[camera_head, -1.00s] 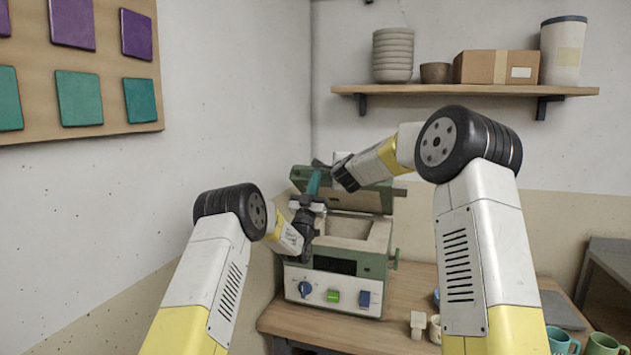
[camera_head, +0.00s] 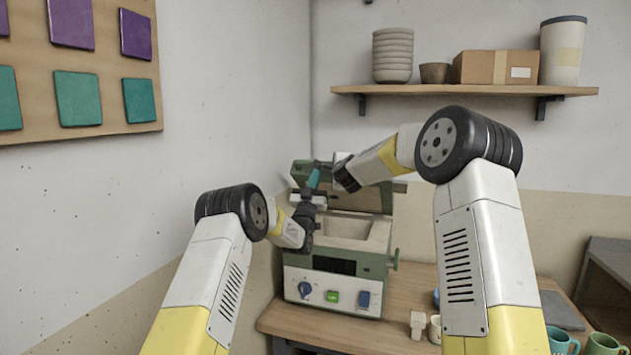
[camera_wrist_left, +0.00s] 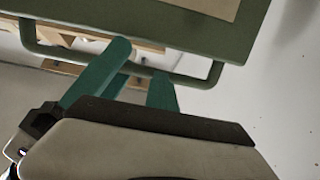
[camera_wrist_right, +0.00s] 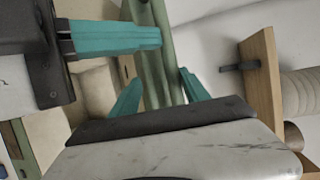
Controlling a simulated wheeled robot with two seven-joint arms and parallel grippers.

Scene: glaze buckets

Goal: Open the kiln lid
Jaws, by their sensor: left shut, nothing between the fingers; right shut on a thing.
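The green kiln (camera_head: 338,262) stands on the wooden table with its pale chamber uncovered. Its lid (camera_head: 367,200) is raised at the back, and the arms partly hide it. My right gripper (camera_head: 335,174) is at the raised lid's upper edge; in the right wrist view its teal fingers (camera_wrist_right: 161,92) are shut on a green part of the lid. My left gripper (camera_head: 315,178) is shut and empty, pointing up in front of the lid's left side. In the left wrist view its fingers (camera_wrist_left: 140,62) are close to the green lid handle (camera_wrist_left: 205,80); contact is unclear.
A shelf (camera_head: 465,90) with stacked bowls (camera_head: 393,55), a box (camera_head: 497,67) and a canister (camera_head: 563,50) hangs above, to the right. Mugs (camera_head: 603,345) and a small pale block (camera_head: 417,324) stand on the table, right of the kiln. A wall is close on the left.

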